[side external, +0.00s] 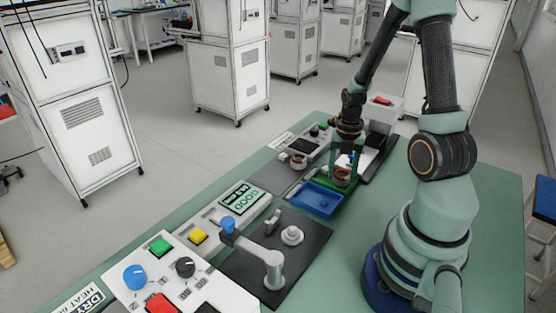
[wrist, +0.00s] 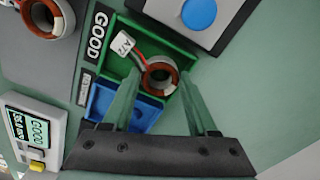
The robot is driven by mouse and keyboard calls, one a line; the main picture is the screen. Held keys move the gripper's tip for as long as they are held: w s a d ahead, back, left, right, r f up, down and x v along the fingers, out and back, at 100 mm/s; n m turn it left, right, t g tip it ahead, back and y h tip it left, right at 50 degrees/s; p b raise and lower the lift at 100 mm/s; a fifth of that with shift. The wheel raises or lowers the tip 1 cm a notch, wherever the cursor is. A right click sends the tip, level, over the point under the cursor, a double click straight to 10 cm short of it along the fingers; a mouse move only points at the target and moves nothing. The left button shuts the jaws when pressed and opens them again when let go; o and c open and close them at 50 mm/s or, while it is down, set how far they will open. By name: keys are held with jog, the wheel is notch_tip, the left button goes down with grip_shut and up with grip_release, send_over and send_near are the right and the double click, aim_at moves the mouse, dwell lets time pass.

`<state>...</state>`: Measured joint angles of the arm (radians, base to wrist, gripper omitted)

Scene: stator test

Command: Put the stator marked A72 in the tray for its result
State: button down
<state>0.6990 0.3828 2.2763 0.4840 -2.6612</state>
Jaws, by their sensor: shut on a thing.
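The stator with the white tag A72 (wrist: 160,76) is a copper-brown ring with a pale rim. It also shows in the side view (side external: 342,174). My gripper (wrist: 161,82) is shut on it, one green finger on each side. In the side view my gripper (side external: 345,165) points down. The stator is at the green tray (wrist: 180,42), within its outline; I cannot tell whether it touches the floor. The tag (wrist: 124,42) hangs to its left. A GOOD label (wrist: 97,34) lies beside the green tray. The blue tray (side external: 317,200) adjoins it and looks empty.
Another stator (wrist: 47,16) lies on the grey mat, also in the side view (side external: 298,160). A tester display (side external: 242,199) reads GOOD. A test fixture with a blue-knobbed lever (side external: 272,260) stands in front. A box with a blue button (wrist: 198,13) is close behind the green tray.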

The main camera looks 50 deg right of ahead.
jog(key=shift+c, duration=0.5)
grip_release()
jog(key=shift+f, duration=0.1)
jog(key=shift+s, duration=0.1)
notch_tip(320, 180, up, 12)
jog(key=shift+w+a+r, duration=0.15)
jog(key=shift+w+r, duration=0.05)
dwell(0.3)
jog(key=w+a+r+m+t, duration=0.2)
jog(key=a+r+m, duration=0.3)
jog(key=a+m, duration=0.5)
jog(key=w+a+r+m+t, duration=0.1)
jog(key=a+r+m+t, duration=0.2)
jog(key=a+m, duration=0.7)
notch_tip(320, 180, up, 2)
jog(key=shift+w+a+r+m+t, duration=0.15)
jog(key=shift+w+r+m+t, duration=0.2)
jog(key=shift+m, duration=0.85)
